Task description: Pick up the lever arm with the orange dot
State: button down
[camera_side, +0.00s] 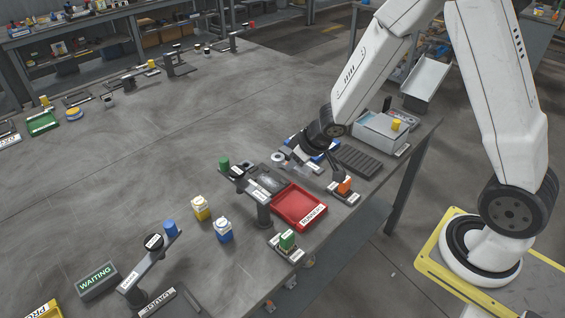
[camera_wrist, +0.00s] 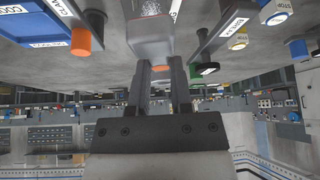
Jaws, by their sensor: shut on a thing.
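In the wrist view, my gripper (camera_wrist: 161,72) is shut, its two dark fingers on either side of a grey piece (camera_wrist: 152,38). An orange spot shows on that piece between the fingertips, so I take it as the lever arm with the orange dot.
A red tray (camera_side: 299,207) stands in front of the gripper. A grey box (camera_side: 382,132) is right. The bench's left middle is clear.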

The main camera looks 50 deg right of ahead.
aim_at(301, 171)
jog(key=shift+s+r, duration=0.4)
jog(key=shift+s, duration=0.45)
jog(key=shift+s+r, duration=0.4)
jog(key=shift+s, duration=0.5)
jog(key=shift+s+r, duration=0.4)
jog(key=shift+s, duration=0.45)
jog(key=shift+w+r, duration=0.15)
jog(key=shift+w, duration=0.05)
jog(key=shift+w+d+r+m+h, duration=0.1)
jog(key=shift+w+r+m+h, duration=0.3)
jog(key=shift+m, duration=0.1)
jog(key=shift+w+r+m, duration=0.15)
jog(key=shift+m, duration=0.25)
jog(key=shift+w+a+r, duration=0.15)
jog(key=shift+a, duration=0.1)
jog(key=shift+r, duration=0.1)
